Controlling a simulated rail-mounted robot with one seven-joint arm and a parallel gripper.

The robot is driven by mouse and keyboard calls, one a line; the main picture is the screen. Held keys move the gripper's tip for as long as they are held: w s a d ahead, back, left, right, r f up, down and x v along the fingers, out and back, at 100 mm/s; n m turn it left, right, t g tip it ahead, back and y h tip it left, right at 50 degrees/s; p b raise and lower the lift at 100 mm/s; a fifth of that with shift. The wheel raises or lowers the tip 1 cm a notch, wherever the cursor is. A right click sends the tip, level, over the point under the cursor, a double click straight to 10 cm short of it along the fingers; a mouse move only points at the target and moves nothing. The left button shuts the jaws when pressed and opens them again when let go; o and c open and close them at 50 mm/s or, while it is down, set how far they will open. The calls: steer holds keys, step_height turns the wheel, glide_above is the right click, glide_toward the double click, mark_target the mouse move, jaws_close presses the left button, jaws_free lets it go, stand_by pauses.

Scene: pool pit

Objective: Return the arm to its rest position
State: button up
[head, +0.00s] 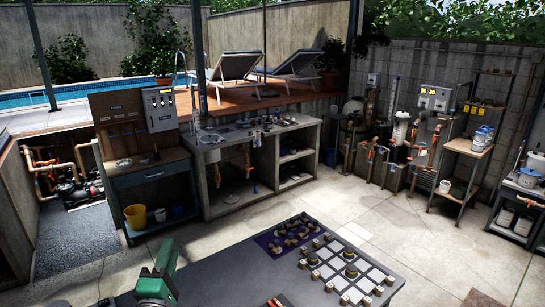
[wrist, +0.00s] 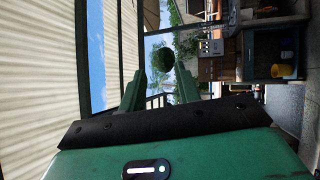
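My gripper (wrist: 161,78) shows in the wrist view as two green fingers with a clear gap between them. It is open and nothing is held between the fingers. The wrist view lies on its side, with a roof, a round green bush and the workbenches beyond the fingers. In the head view a green part of my arm rises at the bottom edge, left of the middle, over the near table; I cannot see the fingertips there.
A grey table (head: 232,277) in front carries a purple mat (head: 268,241) with small parts and a pale grid board (head: 345,272) with knobs. A shelf stand (head: 463,165) is at right. Open floor lies between.

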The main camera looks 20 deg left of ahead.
steer(key=s+d+r+m+t+h+p, duration=0.3)
steer(key=d+r+m+h, duration=0.4)
steer(key=d+r+m, duration=1.2)
steer(key=s+d+r+m+t+p, duration=0.1)
steer(key=s+d+r+m+p, duration=0.1)
steer(key=s+d+r, duration=1.4)
steer(key=shift+s+d+r+m+t+y+p, duration=0.3)
steer(key=shift+s+d+t+y, duration=0.1)
steer(key=shift+d, duration=0.1)
